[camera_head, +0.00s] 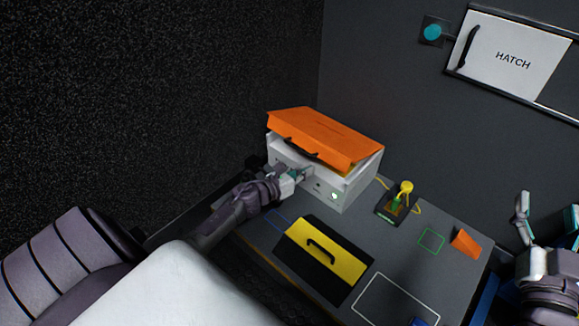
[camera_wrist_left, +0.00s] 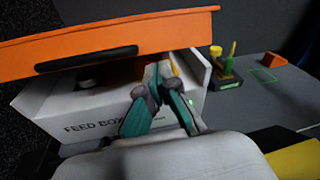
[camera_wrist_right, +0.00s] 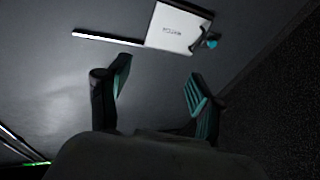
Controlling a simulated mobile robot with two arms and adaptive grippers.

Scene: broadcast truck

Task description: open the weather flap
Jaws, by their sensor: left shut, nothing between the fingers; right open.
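The weather flap, an orange lid (camera_head: 325,137) with a black handle (camera_head: 301,149), sits partly raised and tilted over the white feed box (camera_head: 345,197). A gap shows under its front edge. In the left wrist view the orange flap (camera_wrist_left: 150,32) crosses the top above the box (camera_wrist_left: 62,118), lettered "FEED BOX". My left gripper (camera_head: 306,174) is shut and empty at the front of the box, below the flap's edge. Its fingertips (camera_wrist_left: 158,72) reach the opening under the flap; I cannot tell whether they touch it. My right gripper (camera_wrist_right: 155,88) is open and empty, at the far right in the head view.
A yellow case with a black handle (camera_head: 327,262) lies on a dark mat in front of the box. A small stand with a yellow-topped item (camera_head: 404,188) and an orange wedge (camera_head: 466,243) are to the right. The wall carries a white hatch panel (camera_head: 510,58).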

